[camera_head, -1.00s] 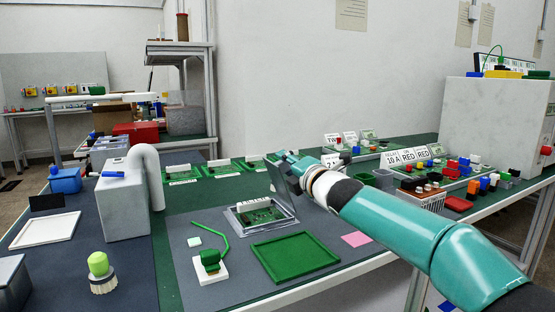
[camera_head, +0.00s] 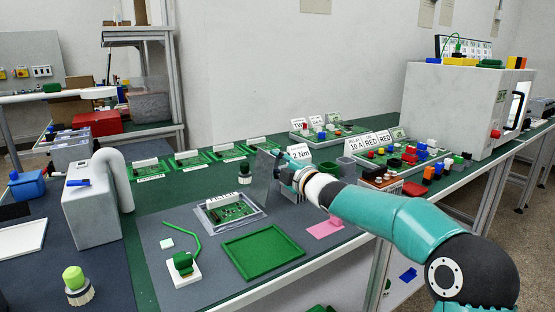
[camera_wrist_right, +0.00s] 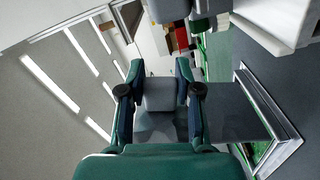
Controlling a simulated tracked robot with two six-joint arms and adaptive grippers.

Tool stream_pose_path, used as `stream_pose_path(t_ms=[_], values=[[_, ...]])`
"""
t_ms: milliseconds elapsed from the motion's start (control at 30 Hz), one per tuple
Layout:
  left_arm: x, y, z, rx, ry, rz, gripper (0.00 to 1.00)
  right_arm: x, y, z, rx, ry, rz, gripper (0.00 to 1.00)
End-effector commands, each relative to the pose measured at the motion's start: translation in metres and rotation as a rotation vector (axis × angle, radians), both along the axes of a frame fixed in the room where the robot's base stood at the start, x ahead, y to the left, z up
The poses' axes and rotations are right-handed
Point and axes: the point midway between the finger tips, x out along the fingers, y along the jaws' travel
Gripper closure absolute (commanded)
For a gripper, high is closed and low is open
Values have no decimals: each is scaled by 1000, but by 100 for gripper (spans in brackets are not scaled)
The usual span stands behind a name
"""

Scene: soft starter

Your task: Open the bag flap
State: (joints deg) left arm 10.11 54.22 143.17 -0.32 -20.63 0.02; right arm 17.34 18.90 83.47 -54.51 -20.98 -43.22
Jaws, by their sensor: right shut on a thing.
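The bag (camera_head: 258,219) lies on the grey mat as a clear, shiny sleeve around a green circuit board (camera_head: 232,211). A grey translucent sheet, which looks like the bag flap (camera_head: 263,180), stands nearly upright at the bag's right side. My right gripper (camera_head: 281,168) comes in from the right and is shut on this flap. In the right wrist view the fingers (camera_wrist_right: 160,98) close around a grey block-like piece, with a dark see-through sheet (camera_wrist_right: 240,118) beyond. Where the flap joins the bag is hard to see. My left gripper is not in view.
A green tray (camera_head: 262,256) lies in front of the bag, with a pink sheet (camera_head: 325,228) to its right. A white stand with a green block (camera_head: 184,266) is at front left. A grey box with a curved pipe (camera_head: 92,208) stands left. Labelled bins stand behind the arm.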

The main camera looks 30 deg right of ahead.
Motion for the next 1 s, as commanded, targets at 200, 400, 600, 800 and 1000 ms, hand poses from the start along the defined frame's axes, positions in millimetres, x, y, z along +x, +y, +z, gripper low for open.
stream_pose_path(t_ms=[200,400,600,800,1000], values=[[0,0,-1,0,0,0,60,0,0,-1,-3,2,0,40],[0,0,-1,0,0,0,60,0,0,-1,-3,1,0,40],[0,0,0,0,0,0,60,-4,0,0,-3,1,0,40],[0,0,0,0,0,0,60,-28,0,0,-3,1,-2,40],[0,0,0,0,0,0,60,-69,0,-1,-3,1,-3,40]])
